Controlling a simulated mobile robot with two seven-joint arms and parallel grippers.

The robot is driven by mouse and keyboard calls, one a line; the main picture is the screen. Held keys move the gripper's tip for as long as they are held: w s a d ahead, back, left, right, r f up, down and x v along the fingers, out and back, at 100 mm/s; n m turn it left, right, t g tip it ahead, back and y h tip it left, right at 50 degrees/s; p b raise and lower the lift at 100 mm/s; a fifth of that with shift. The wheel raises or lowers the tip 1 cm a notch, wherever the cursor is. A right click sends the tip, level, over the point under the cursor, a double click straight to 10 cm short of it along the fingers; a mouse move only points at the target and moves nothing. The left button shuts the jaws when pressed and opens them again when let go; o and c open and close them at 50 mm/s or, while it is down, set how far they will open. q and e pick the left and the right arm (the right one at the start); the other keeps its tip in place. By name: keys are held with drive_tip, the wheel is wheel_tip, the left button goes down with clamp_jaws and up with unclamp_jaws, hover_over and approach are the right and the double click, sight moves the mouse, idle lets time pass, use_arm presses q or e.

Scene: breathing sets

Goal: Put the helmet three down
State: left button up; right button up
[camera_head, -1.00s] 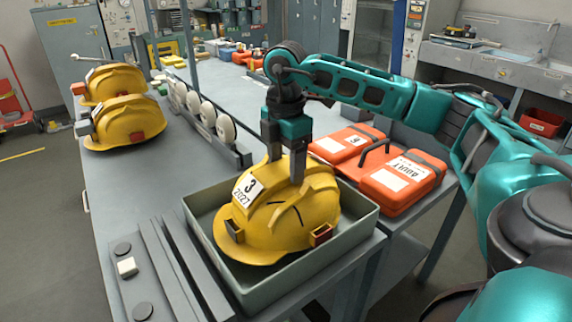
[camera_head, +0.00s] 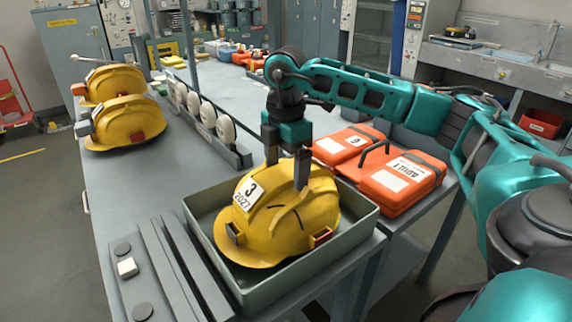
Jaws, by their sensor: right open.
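The yellow helmet with the number 3 label (camera_head: 275,228) sits in the grey-green tray (camera_head: 262,290) on the workbench, its brim toward the tray's front. My right gripper (camera_head: 286,174) is open just above the helmet's top, with its two fingers apart at the far side of the crown. One finger is near the label, and the other overlaps the crown's right side in view. Whether the fingers touch the helmet is hard to tell. My left gripper is not in view.
Two other yellow helmets (camera_head: 125,122) stand at the back left of the bench. A rack of white discs (camera_head: 207,115) stands behind the tray. Orange cases (camera_head: 403,182) lie to the right.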

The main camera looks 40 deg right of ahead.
wheel_tip(320, 180, up, 12)
drive_tip(key=p, duration=0.1)
drive_tip(key=shift+r+p, duration=0.15)
drive_tip(key=shift+p, duration=0.25)
idle(0.4)
drive_tip(key=shift+s, duration=0.1)
